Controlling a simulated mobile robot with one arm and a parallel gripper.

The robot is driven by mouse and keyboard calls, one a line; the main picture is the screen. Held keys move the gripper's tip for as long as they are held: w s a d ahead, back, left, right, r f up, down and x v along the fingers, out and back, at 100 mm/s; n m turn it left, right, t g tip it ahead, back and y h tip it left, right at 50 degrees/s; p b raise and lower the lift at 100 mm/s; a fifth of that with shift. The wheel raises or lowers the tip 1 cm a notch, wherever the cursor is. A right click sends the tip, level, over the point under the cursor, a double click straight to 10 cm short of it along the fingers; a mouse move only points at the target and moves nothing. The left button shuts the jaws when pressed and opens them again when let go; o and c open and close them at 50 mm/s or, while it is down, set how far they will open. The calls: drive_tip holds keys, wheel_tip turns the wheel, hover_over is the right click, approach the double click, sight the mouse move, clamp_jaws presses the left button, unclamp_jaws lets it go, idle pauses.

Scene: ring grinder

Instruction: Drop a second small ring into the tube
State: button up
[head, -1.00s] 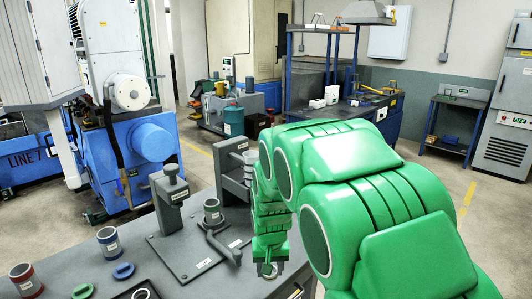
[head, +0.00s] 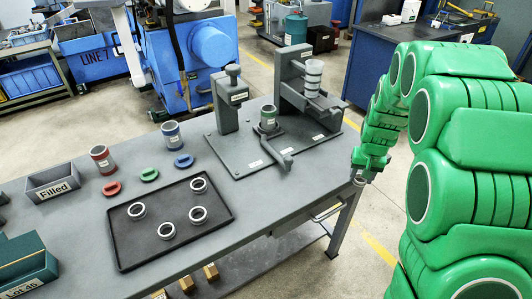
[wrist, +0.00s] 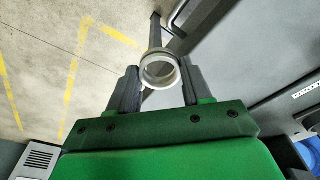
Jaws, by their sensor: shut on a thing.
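My gripper (head: 361,176) hangs beyond the right edge of the workbench, shut on a small white ring (head: 359,181). In the wrist view the ring (wrist: 160,70) sits between the two fingertips, its hole facing the camera. A whitish translucent tube-like cup stack (head: 313,78) is held upright in the grey stand, left of and behind my gripper. A red tube (head: 102,160) and a blue tube (head: 172,134) stand further left. I cannot tell what is inside them.
A black tray (head: 181,250) holds several white rings. Red, green (head: 148,175) and blue coloured rings lie behind it. A clamp post (head: 232,98) and lever (head: 279,155) rise from the fixture plate. The bench's front right is clear.

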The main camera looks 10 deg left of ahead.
drive_tip(key=s+a+r+n, duration=0.1)
drive_tip(key=s+a+r, duration=0.2)
drive_tip(key=s+a, duration=0.45)
drive_tip(key=s+a+r, duration=0.3)
drive_tip(key=s+a, duration=0.1)
drive_tip(key=a, duration=0.6)
drive_tip(key=s+a+r+n, duration=0.1)
drive_tip(key=s+a+r, duration=0.1)
drive_tip(key=s+a, duration=0.4)
drive_tip(key=s+a+r, duration=0.2)
drive_tip(key=s+a, duration=0.1)
drive_tip(key=s, duration=0.5)
hover_over(246, 202)
drive_tip(key=s+d, duration=0.1)
drive_tip(key=f, duration=0.8)
drive_tip(key=shift+s, duration=0.2)
drive_tip(key=shift+w+a+f, duration=0.35)
drive_tip(key=shift+w+f, duration=0.15)
drive_tip(key=shift+f, duration=1.85)
drive_tip(key=shift+f, duration=0.15)
